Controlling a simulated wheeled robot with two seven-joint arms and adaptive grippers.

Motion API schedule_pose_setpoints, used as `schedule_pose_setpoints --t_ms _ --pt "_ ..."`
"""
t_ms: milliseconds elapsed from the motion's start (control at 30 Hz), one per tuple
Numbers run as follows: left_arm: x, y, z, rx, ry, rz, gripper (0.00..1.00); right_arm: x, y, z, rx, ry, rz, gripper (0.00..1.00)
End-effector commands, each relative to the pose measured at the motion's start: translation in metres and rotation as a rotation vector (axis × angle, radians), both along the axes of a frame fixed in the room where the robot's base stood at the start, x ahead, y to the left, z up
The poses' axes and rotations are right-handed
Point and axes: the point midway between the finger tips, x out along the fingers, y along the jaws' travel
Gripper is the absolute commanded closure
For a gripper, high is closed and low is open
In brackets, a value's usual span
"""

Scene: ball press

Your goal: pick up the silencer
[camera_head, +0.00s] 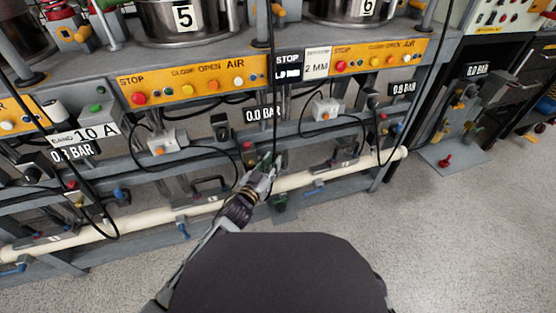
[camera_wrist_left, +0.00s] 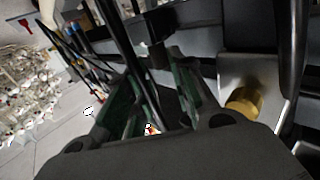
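My left gripper (camera_head: 266,168) reaches in over the white pipe, in front of the lower machine frame. In the left wrist view its two green-padded fingers (camera_wrist_left: 155,92) stand apart, with dark parts and a black hose between or in front of them. I cannot tell whether they touch anything. No part can be surely identified as the silencer. A yellow, brass-like round piece (camera_wrist_left: 245,103) on a pale metal block lies to the right of the fingers, outside them. A small red and white spot shows low between the fingers. My right gripper is not in view.
The long white pipe (camera_head: 120,226) runs across the front of the frame. Black hoses hang near my left gripper. Orange button panels (camera_head: 190,84), steel pots (camera_head: 180,20) and pressure signs stand above. The grey floor (camera_head: 450,230) is clear at the right front.

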Motion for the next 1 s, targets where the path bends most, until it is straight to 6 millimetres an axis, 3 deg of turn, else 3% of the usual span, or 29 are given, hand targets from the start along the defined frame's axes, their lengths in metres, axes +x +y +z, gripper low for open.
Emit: schedule_pose_setpoints --t_ms 533,1000 --pt "0.004 -0.002 0.001 0.0 -0.002 0.0 0.76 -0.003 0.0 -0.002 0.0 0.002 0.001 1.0" --pt "0.031 -0.013 0.003 0.001 -0.003 0.0 0.76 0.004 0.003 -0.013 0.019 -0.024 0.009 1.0"
